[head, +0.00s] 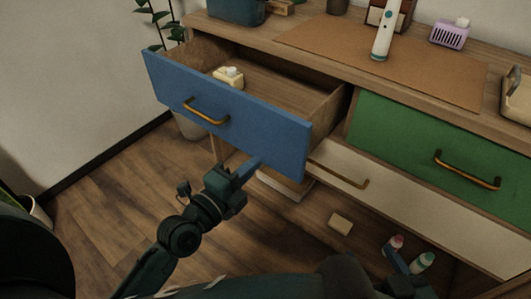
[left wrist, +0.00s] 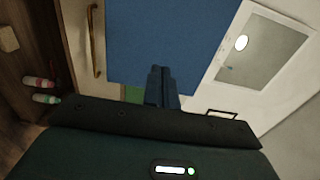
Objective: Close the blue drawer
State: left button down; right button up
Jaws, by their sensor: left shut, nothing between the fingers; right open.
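The blue drawer (head: 235,110) is pulled well out of the wooden cabinet, with a brass handle (head: 205,112) on its front. A small cream dispenser-like object (head: 229,77) sits inside it. My left gripper (head: 248,168) is shut and empty, at the lower right part of the blue front. In the left wrist view, its fingers (left wrist: 160,85) point at the blue front (left wrist: 165,40); whether they touch cannot be told. My right gripper (head: 402,265) is partly in view at the bottom, open, its tips close to the bottles.
A pink-capped bottle (head: 394,244), a green-capped bottle (head: 422,262) and a beige block (head: 340,222) are low down below the cream drawer. A potted plant (head: 188,122) stands left of the cabinet. An electric toothbrush (head: 384,35) stands on top.

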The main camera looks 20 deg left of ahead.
aim_at(274, 144)
pick_arm(q)
jog(key=x, duration=0.5)
jog(key=shift+w+d, duration=0.1)
jog(key=shift+w, duration=0.05)
pick_arm(e)
jog(key=shift+a+f, duration=0.1)
jog(key=shift+f, duration=0.1)
pick_arm(q)
jog(key=shift+w, duration=0.2)
jog(key=x, duration=1.2)
jog(key=shift+b, duration=0.3)
jog(key=b+x, duration=0.2)
jog(key=x, duration=0.5)
jog(key=shift+f, duration=0.1)
jog(key=shift+w+d, duration=0.15)
jog(key=shift+w, duration=0.2)
jog(key=shift+w+r+b, duration=0.1)
jog(key=shift+r+b, duration=0.2)
jog(key=shift+r, duration=0.05)
pick_arm(e)
jog(key=shift+w+a+n+t+y, duration=0.15)
jog(key=shift+w+n+t+y, duration=0.1)
jog(key=shift+t, duration=0.3)
jog(key=shift+w+a+n+t+y, duration=0.15)
jog(key=shift+n+t, duration=0.1)
jog(key=shift+t, duration=0.3)
jog(key=shift+r, duration=0.1)
